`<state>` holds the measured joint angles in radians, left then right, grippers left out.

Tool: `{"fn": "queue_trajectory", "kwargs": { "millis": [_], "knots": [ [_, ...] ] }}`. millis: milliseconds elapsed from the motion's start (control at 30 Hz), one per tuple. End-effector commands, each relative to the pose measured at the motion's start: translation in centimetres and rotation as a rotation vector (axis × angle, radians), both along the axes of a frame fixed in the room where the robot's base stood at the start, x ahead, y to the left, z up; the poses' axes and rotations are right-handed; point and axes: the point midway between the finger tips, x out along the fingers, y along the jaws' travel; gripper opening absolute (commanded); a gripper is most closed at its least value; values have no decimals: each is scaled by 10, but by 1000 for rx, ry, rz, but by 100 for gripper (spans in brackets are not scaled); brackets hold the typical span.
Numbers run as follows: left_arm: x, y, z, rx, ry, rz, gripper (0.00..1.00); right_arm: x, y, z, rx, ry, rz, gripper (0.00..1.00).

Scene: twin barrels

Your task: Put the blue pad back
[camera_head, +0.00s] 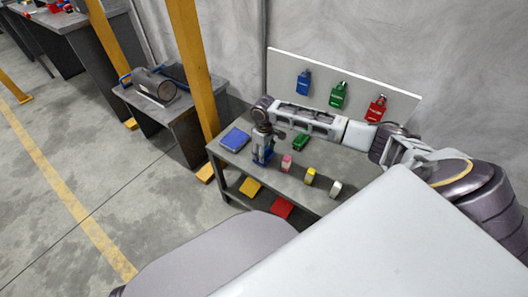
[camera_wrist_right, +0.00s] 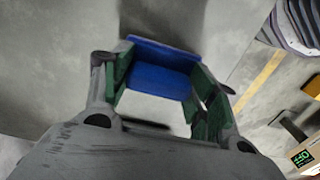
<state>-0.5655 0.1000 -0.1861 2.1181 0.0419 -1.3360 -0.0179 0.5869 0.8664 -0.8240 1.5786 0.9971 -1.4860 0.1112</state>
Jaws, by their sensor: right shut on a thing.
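My right gripper (camera_head: 263,145) is above the left part of the small grey table (camera_head: 221,155), pointing down. It is shut on a blue piece (camera_head: 262,157). In the right wrist view, this blue piece (camera_wrist_right: 160,75) sits between the green-lined fingers of the right gripper (camera_wrist_right: 157,88). Whether it touches the tabletop, I cannot tell. A flat blue square (camera_head: 235,139) lies on the tabletop just left of the gripper. I cannot tell which of the two blue things is the pad. My left gripper is not in view.
Pink (camera_head: 286,163), yellow (camera_head: 310,176) and white (camera_head: 336,188) pieces stand along the front edge. A green piece (camera_head: 301,142) lies behind. Yellow (camera_head: 250,187) and red (camera_head: 281,207) flat squares are below. A white board (camera_head: 345,77) holds blue, green and red pieces. A yellow post (camera_head: 192,65) stands left.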

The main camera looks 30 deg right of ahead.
Motion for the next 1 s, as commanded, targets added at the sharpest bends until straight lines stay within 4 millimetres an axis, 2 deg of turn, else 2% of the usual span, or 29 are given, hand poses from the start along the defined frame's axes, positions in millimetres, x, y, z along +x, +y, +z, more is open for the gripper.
{"fn": "queue_trajectory", "kwargs": {
  "millis": [267, 300, 433, 733, 1000],
  "knots": [
    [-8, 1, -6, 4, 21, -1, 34, 0, 0, -2, 0, 0, 0, 36],
    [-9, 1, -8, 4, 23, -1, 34, 0, 0, -2, 0, 0, 0, 62],
    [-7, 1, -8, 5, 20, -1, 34, 0, 0, -2, 0, 0, 0, 79],
    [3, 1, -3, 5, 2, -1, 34, 0, 0, -2, 0, 0, 0, 80],
    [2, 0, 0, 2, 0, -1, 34, 0, 0, 5, -1, -1, 0, 80]
  ]
}}
